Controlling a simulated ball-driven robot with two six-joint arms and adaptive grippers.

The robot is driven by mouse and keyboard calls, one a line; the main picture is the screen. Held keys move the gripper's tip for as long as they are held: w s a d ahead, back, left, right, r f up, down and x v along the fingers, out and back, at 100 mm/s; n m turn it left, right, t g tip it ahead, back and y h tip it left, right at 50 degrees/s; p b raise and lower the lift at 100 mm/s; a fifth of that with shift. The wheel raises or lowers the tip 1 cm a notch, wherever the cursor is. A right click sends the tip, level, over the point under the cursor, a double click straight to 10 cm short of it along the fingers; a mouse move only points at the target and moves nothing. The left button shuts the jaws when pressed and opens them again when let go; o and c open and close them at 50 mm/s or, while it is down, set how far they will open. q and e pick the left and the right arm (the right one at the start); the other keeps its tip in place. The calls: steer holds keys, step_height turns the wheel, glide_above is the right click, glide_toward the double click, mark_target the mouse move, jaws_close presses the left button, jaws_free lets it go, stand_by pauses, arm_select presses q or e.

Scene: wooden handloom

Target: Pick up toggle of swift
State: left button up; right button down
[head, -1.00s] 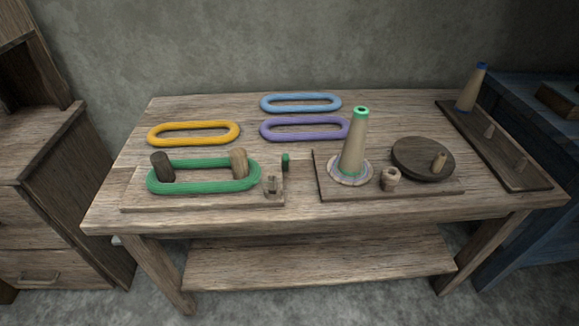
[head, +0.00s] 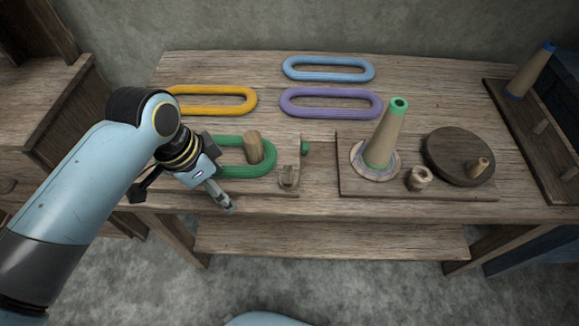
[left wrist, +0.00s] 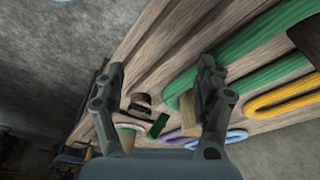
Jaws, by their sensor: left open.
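The swift's low board (head: 262,189) stands at the table's front left. Its green skein (head: 264,160) loops around a wooden peg (head: 254,147); my left arm hides the skein's left part. A small wooden upright piece (head: 288,177), which looks like the toggle, stands at the board's front right corner. My left gripper (head: 222,200) is open and empty, in front of the skein and left of the toggle. In the left wrist view its fingers (left wrist: 160,68) are spread wide, and the green skein (left wrist: 262,62) shows beyond the right finger. My right gripper is not in view.
A small green piece (head: 305,148) is just behind the toggle. To the right, a board (head: 350,185) bears a cone (head: 385,135), a small wooden cup (head: 419,178) and a round disc (head: 452,158). Yellow (head: 220,112), purple (head: 330,115) and blue (head: 328,69) skeins lie behind.

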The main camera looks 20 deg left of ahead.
mark_target(287, 174)
arm_select(q)
steer(key=w+d+r+m+h, duration=0.2)
steer(key=w+d+r+m, duration=0.3)
steer(key=w+r+m, duration=0.2)
steer(key=shift+g+h, duration=0.3)
steer(key=shift+g, duration=0.1)
steer(key=x, duration=0.2)
steer(key=d+x, duration=0.1)
steer(key=x, duration=0.2)
steer(key=shift+w+r, duration=0.25)
steer(key=shift+d+x, duration=0.15)
steer(key=shift+x, duration=1.2)
steer(key=shift+d+x, duration=0.1)
steer(key=shift+x, duration=1.25)
steer(key=shift+s+r, duration=0.1)
steer(key=shift+s, duration=0.1)
steer(key=c, duration=0.9)
